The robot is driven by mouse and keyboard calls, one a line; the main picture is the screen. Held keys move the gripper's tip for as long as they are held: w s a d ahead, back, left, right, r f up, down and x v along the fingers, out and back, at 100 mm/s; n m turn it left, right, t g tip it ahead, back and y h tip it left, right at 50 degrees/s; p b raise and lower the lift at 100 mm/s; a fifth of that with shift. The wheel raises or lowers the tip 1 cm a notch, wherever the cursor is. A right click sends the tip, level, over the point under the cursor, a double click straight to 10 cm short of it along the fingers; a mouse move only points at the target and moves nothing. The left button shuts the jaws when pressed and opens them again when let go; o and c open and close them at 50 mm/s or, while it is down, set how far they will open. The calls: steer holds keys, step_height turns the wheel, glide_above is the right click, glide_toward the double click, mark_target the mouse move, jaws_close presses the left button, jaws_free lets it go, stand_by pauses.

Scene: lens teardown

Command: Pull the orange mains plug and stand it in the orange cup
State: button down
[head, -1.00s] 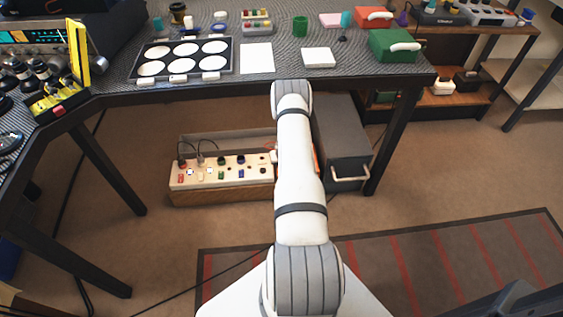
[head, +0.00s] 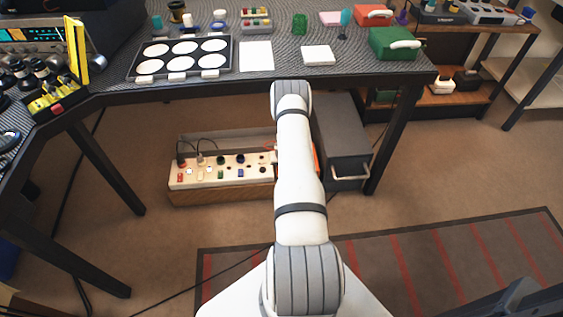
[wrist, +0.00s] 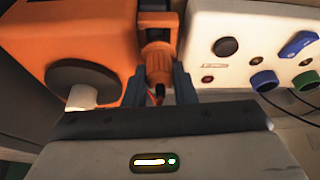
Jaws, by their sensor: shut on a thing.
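My gripper (wrist: 158,88) is shut on an orange plug (wrist: 157,62) in the wrist view, one dark finger on each side of it. The plug is beside the left end of a white socket strip (wrist: 222,75) in this view; I cannot tell whether it sits in a socket. In the head view my arm hides the gripper and the plug. The white strip (head: 225,170) lies on the floor under the table there. A large orange body (wrist: 75,30) with a dark round part fills the wrist view's upper left. I cannot make out an orange cup for certain.
A grey cabinet (head: 342,140) stands right of my arm under the table (head: 270,87). The table's legs stand on both sides. Open carpet lies in front.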

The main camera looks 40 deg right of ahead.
steer(key=shift+f+b, duration=0.9)
steer(key=shift+f, duration=0.3)
stand_by(0.3)
steer(key=shift+s, duration=0.1)
steer(key=c, duration=1.3)
jaws_free()
steer(key=shift+c, duration=0.2)
steer(key=shift+o, duration=1.1)
steer(key=shift+d, duration=0.15)
steer(key=shift+s+r, duration=0.1)
steer(key=shift+c, duration=0.2)
steer(key=shift+o, duration=0.3)
steer(key=p+v, duration=0.2)
steer(key=v, duration=0.5)
steer(key=shift+a+r, duration=0.25)
steer(key=shift+r, duration=0.1)
steer(key=shift+f, duration=0.1)
